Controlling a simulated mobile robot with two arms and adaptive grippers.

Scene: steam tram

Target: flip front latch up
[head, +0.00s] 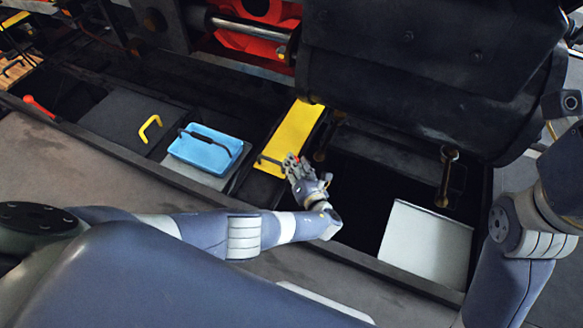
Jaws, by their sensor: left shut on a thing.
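A yellow panel (293,130) lies in the dark trough beside the track, near the middle of the head view. A thin dark bar (268,160), which may be the front latch, sits at its near end. My left gripper (294,162) is at this near end, shut at the right end of the bar. A small red-orange spot shows between the fingers, which hide the exact contact. My right arm shows at the right edge, but its gripper's fingers are not in view.
A pale panel (427,243) lies to the right. A large black cylinder (430,70) overhangs the trough behind my gripper.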

